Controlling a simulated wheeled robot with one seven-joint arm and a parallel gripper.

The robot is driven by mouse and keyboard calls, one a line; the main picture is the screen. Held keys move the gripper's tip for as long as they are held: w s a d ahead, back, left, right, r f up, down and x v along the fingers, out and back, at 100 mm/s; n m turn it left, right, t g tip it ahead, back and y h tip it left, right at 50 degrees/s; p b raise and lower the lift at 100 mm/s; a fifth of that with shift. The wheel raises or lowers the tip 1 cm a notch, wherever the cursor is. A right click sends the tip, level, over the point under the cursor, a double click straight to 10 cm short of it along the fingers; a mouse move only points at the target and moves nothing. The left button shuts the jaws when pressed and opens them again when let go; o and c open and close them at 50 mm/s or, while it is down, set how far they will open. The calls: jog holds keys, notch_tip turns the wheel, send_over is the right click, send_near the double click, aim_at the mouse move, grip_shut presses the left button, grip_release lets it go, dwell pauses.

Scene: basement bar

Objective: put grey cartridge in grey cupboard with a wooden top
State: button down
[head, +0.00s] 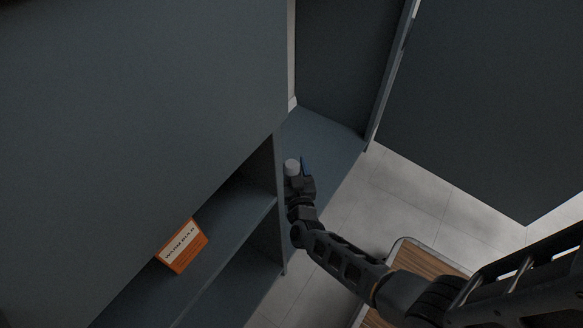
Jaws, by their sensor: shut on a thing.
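The grey cartridge (292,167) is a small light-grey cylinder in the head view, at the end of my arm. I cannot tell whether the cartridge touches that floor. No wooden top shows on this cupboard; a wood-topped piece (437,259) with a grey rim stands at the lower right, partly behind my arm.
An orange box with a white label (183,246) lies on a shelf (222,222) at the left. A large grey door (485,90) stands open at the right. Pale floor tiles (400,195) are clear between cupboard and wood-topped piece.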

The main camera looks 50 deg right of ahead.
jog(key=shift+f, duration=0.1)
jog(key=shift+c, duration=0.8)
grip_release()
jog(key=shift+s+r, duration=0.1)
jog(key=shift+r, duration=0.1)
jog(key=p+v, duration=0.3)
jog(key=v, duration=0.9)
jog(key=shift+p, duration=0.4)
jog(key=shift+f, duration=0.1)
